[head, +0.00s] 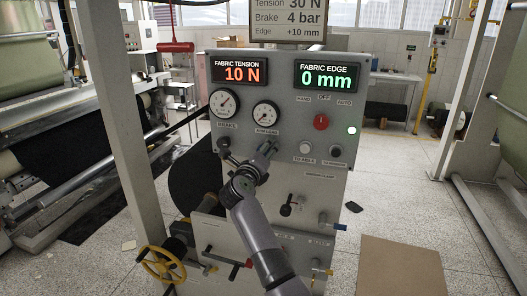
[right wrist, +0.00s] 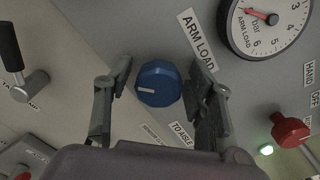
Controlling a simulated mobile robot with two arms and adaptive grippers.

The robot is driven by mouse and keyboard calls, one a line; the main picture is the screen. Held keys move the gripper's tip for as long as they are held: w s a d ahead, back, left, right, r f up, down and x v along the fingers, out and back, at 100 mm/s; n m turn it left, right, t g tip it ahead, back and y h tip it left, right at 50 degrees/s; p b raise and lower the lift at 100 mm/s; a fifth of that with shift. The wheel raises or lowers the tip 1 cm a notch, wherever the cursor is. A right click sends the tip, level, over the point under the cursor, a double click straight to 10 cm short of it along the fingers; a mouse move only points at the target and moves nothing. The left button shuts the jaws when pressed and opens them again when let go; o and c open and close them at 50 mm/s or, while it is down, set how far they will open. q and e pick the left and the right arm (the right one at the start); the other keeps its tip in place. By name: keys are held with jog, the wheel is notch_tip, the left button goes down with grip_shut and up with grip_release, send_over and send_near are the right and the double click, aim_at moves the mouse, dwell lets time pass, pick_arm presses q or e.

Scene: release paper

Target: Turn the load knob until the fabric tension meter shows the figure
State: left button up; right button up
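The load knob (right wrist: 158,84) is a blue round knob with a white pointer line, beside the ARM LOAD label (right wrist: 195,38) in the right wrist view. My right gripper (right wrist: 163,78) is open, with one finger on each side of the knob and a visible gap at the left finger. In the head view my right gripper (head: 262,156) is at the panel below the arm load gauge (head: 265,114) and hides the knob. The fabric tension meter (head: 240,71) reads 10 N in orange. My left gripper is not in view.
A sign (head: 288,20) above reads Tension 30 N, Brake 4 bar, Edge +10 mm. The fabric edge meter (head: 328,76) reads 0 mm. Close by are a red selector knob (head: 321,122) and a black-handled lever (right wrist: 12,52). A yellow handwheel (head: 161,265) stands at lower left.

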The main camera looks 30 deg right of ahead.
jog(key=shift+w, duration=0.1)
jog(key=c, duration=1)
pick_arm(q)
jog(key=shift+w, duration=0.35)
pick_arm(e)
jog(key=shift+o, duration=0.2)
jog(key=shift+f, duration=0.1)
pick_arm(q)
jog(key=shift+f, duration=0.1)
pick_arm(e)
jog(key=shift+f+m+b, duration=0.1)
jog(key=shift+m+b, duration=0.4)
jog(key=shift+b, duration=0.05)
jog(key=m+b, duration=0.3)
jog(key=shift+f+m, duration=0.1)
jog(key=shift+m, duration=0.2)
jog(key=m+b, duration=0.3)
pick_arm(q)
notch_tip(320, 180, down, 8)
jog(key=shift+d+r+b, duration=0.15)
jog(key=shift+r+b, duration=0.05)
jog(key=shift+b, duration=0.15)
pick_arm(e)
jog(key=shift+r+m, duration=0.2)
jog(key=shift+m, duration=0.2)
